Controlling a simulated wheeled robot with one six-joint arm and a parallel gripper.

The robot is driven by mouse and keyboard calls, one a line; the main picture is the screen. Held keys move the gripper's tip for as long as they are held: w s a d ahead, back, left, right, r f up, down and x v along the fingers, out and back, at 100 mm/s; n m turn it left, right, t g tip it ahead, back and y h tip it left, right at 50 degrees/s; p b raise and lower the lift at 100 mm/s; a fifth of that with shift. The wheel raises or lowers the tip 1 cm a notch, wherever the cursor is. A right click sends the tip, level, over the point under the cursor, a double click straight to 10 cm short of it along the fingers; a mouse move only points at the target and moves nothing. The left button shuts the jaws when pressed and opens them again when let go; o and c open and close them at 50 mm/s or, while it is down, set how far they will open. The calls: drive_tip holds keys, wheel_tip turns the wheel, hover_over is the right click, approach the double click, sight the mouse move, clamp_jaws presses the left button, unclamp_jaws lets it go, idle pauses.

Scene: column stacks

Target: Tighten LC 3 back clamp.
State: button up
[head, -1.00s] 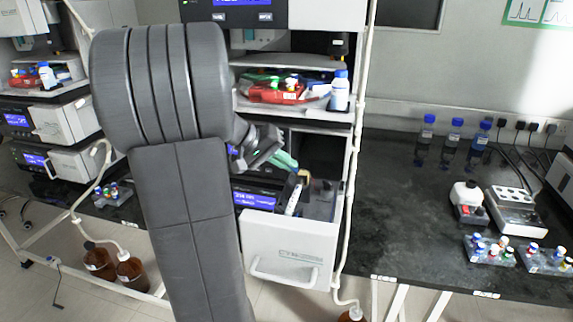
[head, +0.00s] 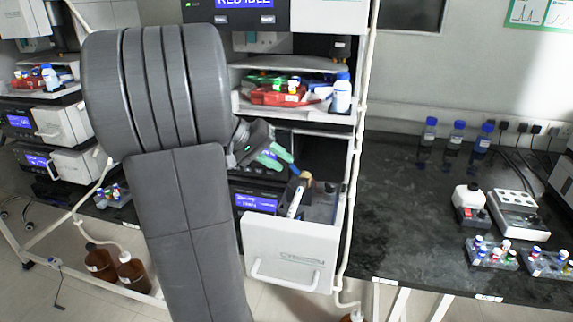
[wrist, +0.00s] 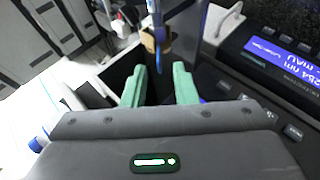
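My gripper (head: 275,157) is at the open drawer unit of the middle stack in the head view, its green fingers above the drawer's back left part. In the wrist view my gripper (wrist: 160,82) is open, with a dark, empty gap between the two green fingers. A tan clamp-like piece (wrist: 151,40) on an upright blue-and-grey column lies beyond the fingertips, apart from them. In the head view a tan piece (head: 306,176) shows at the drawer's back, beside a white upright column (head: 295,202). I cannot read any LC label or tell whether the clamp is loose.
The white drawer front (head: 288,255) juts forward with a handle. A lit blue display (wrist: 282,50) is close on the right in the wrist view. A shelf with bottles (head: 341,95) is above. The right bench holds blue-capped bottles (head: 457,133) and vial racks (head: 492,254).

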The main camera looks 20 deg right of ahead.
sight(290, 166)
drive_tip(key=v, duration=1)
drive_tip(key=shift+a+r, duration=0.2)
drive_tip(key=shift+r, duration=0.05)
drive_tip(key=x, duration=1.3)
drive_tip(key=shift+d+f, duration=0.2)
drive_tip(key=shift+d, duration=0.15)
